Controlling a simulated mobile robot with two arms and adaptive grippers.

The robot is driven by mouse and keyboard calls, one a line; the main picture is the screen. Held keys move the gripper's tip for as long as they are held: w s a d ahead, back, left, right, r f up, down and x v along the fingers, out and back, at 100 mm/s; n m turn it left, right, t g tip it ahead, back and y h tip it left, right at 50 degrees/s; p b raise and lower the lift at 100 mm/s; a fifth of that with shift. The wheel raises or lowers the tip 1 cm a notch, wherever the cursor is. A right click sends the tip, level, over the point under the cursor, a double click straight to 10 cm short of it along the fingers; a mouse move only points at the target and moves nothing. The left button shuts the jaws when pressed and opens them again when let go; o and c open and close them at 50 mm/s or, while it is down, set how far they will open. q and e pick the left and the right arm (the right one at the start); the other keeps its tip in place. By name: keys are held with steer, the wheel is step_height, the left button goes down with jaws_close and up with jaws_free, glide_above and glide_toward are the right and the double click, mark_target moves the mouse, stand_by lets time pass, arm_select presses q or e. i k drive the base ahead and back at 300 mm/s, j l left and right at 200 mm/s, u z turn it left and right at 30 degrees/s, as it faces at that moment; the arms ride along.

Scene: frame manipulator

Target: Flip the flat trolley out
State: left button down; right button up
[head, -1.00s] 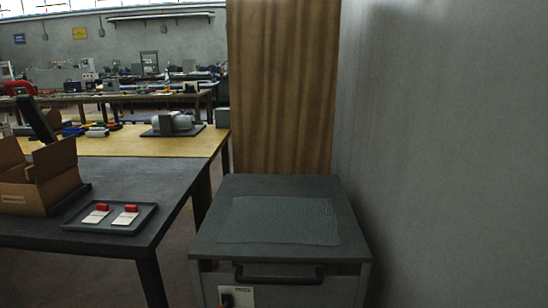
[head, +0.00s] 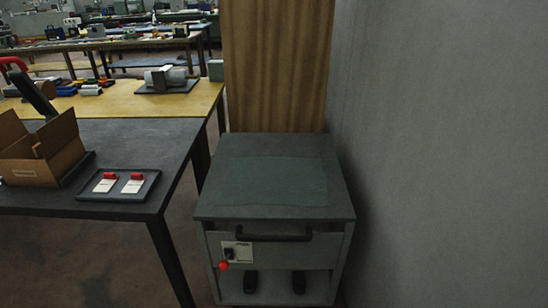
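A grey cabinet-like trolley (head: 270,177) stands ahead, right of the dark table and close to the right wall. Its flat top is dark grey with a thin mat-like patch and nothing standing on it. A dark bar handle (head: 274,236) runs across its front, just under the top. Below the handle at the left are a white switch plate (head: 236,251) and a red knob (head: 223,266). Two black parts (head: 250,281) show low on the front. The trolley's bottom is near the frame's lower edge. Neither of my grippers shows.
A dark table (head: 130,150) at left holds an open cardboard box (head: 40,150) and a black tray (head: 95,192) with two red-and-white items. A yellow-topped bench (head: 125,103) is behind it. A wooden panel (head: 275,65) stands behind the trolley; a grey wall (head: 440,150) closes the right.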

mark_target(275, 221)
steer(key=j+z, duration=0.1)
steer(key=z, duration=0.35)
steer(key=j+z, duration=0.1)
steer(key=z, duration=0.35)
steer(key=j+z, duration=0.1)
steer(key=z, duration=0.35)
steer(key=j+z, duration=0.2)
steer(key=j, duration=0.25)
steer(key=k+j+z, duration=0.2)
steer(key=j, duration=0.2)
steer(key=j+z, duration=0.2)
steer(key=j, duration=0.25)
steer(key=k+j+z, duration=0.2)
steer(key=j, duration=0.2)
steer(key=k+j+z, duration=0.2)
steer(key=j, duration=0.2)
steer(key=k+j+z, duration=0.2)
steer(key=j, duration=0.15)
steer(key=k+j, duration=0.15)
steer(key=j, duration=0.15)
steer(key=k+j, duration=0.15)
steer(key=j, duration=0.15)
